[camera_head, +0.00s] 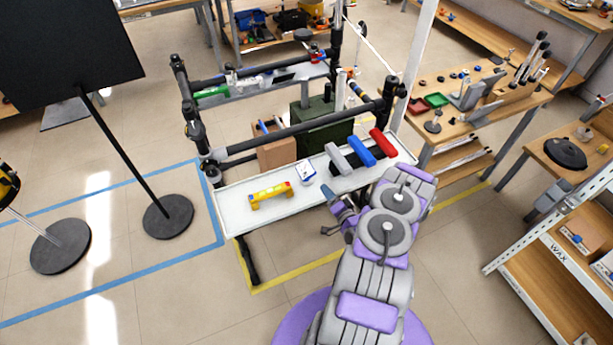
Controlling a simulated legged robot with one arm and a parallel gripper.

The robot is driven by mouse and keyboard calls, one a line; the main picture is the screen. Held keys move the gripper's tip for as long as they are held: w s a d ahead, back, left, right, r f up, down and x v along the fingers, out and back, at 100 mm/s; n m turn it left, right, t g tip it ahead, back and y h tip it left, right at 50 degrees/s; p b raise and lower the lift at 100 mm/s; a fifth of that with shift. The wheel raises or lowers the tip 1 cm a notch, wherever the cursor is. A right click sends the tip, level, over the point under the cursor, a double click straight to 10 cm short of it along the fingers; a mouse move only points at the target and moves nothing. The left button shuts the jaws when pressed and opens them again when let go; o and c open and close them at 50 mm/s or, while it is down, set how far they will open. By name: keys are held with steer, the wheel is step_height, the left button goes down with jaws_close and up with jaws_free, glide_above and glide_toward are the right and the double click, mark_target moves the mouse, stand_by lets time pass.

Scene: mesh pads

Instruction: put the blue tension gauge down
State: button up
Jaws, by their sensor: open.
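A white tray (231,220) runs along the near side of a dark-framed rack. On it lie a grey block (337,158), a blue block (361,151) and a red block (384,142), side by side at the right. A small white item with blue marks (306,173) lies left of them. I cannot tell which of the blue things is the tension gauge. My gripper (330,194) is at the tray's near edge, just below the white item. It is open, with nothing visibly held. Its fingertips are small and partly unclear.
A yellow piece with coloured marks (271,194) lies on the tray's left part. Bare tray shows around it. Dark rack bars (297,129) cross behind the tray. A black panel on a stand (168,216) is at left. A workbench (470,110) and shelves are at right.

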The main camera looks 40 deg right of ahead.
steer(key=s+m, duration=0.1)
steer(key=s, duration=0.1)
steer(key=b, duration=0.3)
glide_toward(307, 160)
steer(key=w+f, duration=0.1)
steer(key=w+d+f, duration=0.1)
steer(key=shift+w+d+t+h, duration=0.1)
steer(key=shift+w+t+h, duration=0.2)
steer(key=shift+t+h, duration=0.1)
steer(key=x, duration=0.2)
steer(key=b+x, duration=0.1)
steer(key=shift+w+a+b, duration=0.3)
steer(key=shift+w, duration=0.2)
steer(key=shift+w+d+r, duration=0.15)
steer(key=shift+w+d, duration=0.05)
steer(key=shift+w, duration=0.45)
steer(key=shift+c, duration=0.3)
jaws_close()
steer(key=shift+s, duration=0.1)
